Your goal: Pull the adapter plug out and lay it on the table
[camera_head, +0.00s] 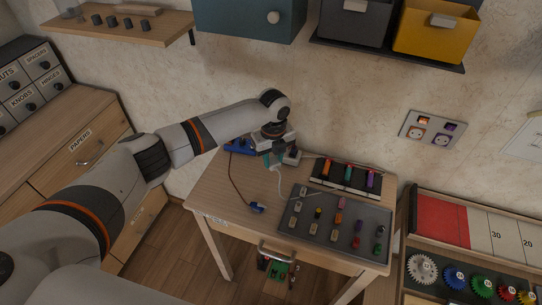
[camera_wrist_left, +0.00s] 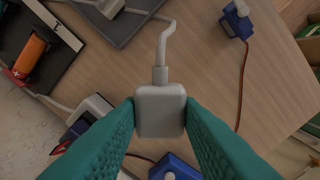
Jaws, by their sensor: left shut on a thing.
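A white adapter plug (camera_wrist_left: 160,110) with a white cable sits between the teal fingers of my left gripper (camera_wrist_left: 160,118). The gripper is shut on its sides. In the head view my left gripper (camera_head: 273,158) is over the back of the wooden table (camera_head: 225,188), with the cable trailing down to the right. A pale socket block (camera_head: 292,156) stands just right of the gripper; it also shows left of the plug in the wrist view (camera_wrist_left: 94,108). No socket shows around the held plug, but its far side is hidden. My right gripper is not in view.
A blue box (camera_head: 241,147) lies left of the gripper, its dark cable running to a blue plug (camera_head: 257,208). A grey tray (camera_head: 325,230) of small parts and a dark rack (camera_head: 345,175) fill the table's right side. The front left of the table is mostly free.

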